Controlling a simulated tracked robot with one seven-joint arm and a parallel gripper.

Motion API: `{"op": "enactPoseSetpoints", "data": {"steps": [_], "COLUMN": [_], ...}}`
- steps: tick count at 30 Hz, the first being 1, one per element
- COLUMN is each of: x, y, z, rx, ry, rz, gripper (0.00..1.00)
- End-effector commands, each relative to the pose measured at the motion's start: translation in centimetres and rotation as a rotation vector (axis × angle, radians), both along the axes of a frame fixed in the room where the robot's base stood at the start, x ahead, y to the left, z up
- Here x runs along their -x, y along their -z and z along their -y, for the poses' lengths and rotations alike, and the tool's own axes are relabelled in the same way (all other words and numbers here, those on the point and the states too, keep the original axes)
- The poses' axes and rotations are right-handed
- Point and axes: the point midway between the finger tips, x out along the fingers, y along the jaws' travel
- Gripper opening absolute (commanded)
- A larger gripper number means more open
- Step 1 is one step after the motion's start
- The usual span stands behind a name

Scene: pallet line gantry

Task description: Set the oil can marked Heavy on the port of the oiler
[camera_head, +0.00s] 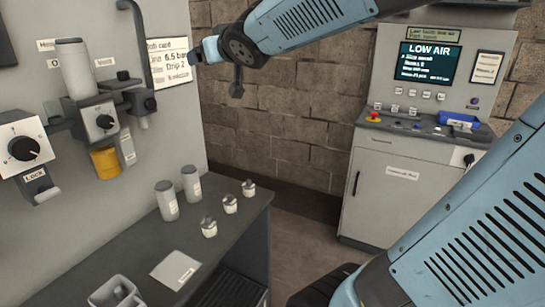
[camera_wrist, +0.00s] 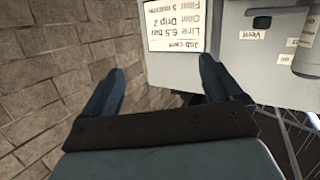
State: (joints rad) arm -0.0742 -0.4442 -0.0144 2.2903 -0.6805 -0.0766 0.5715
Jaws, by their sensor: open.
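Two tall grey cylinders (camera_head: 166,201) with pale labels stand upright on the dark bench. My gripper (camera_wrist: 160,72) is open and empty, raised high near the job card (camera_head: 169,65), away from the bench containers.
The dark bench (camera_head: 232,240) also carries a flat labelled plate (camera_head: 175,269) and a grey holder (camera_head: 116,292). A lock knob box (camera_head: 24,148) projects from the panel at left. A console (camera_head: 428,65) reading LOW AIR stands at right. Brick wall lies behind.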

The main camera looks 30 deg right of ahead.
Motion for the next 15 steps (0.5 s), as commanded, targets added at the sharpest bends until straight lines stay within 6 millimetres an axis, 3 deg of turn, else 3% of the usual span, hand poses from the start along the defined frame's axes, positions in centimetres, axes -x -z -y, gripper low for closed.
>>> {"op": "enactPoseSetpoints", "data": {"steps": [3,6,10,15], "x": [4.0,7.9,13.5,19.6], "y": [3.3,6.7,11.0,15.0], "z": [3.2,4.9,5.6,4.7], "rx": [0.016,0.019,0.012,-0.009], "ry": [0.134,0.206,0.241,0.206], "rz": [-0.154,-0.309,-0.525,-0.748], "gripper": [0.93,0.93,0.93,0.93]}}
